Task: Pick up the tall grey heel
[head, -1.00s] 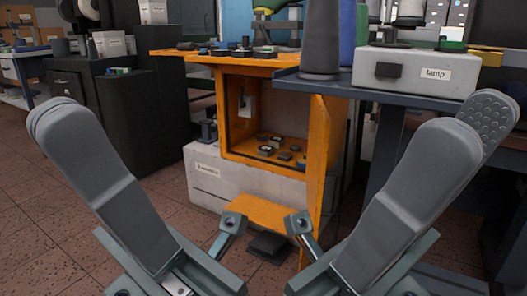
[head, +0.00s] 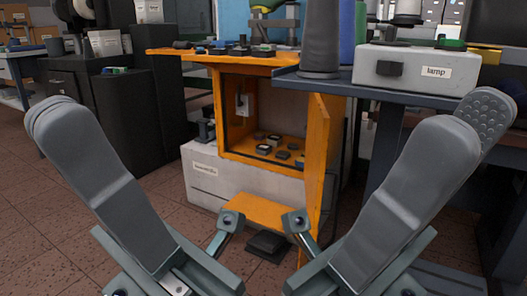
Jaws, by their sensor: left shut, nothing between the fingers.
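A tall grey tapered piece (head: 321,40) stands upright on the blue-grey tabletop (head: 345,86). It fits the tall grey heel, and its top is cut off by the upper picture edge. My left gripper (head: 60,117) is at the left, its two fingers shut together and empty. My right gripper (head: 468,130) is at the right, its fingers apart with the dotted pad of the far finger showing, and nothing seen between them. Both grippers are nearer to me than the grey piece and apart from it, one on either side.
A white box labelled lamp (head: 418,66) stands on the tabletop right of the grey piece. A blue upright form (head: 348,30) is close behind it. An orange cabinet (head: 231,110) with an open door (head: 315,130) stands below left. Brown floor (head: 60,200) is free at the left.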

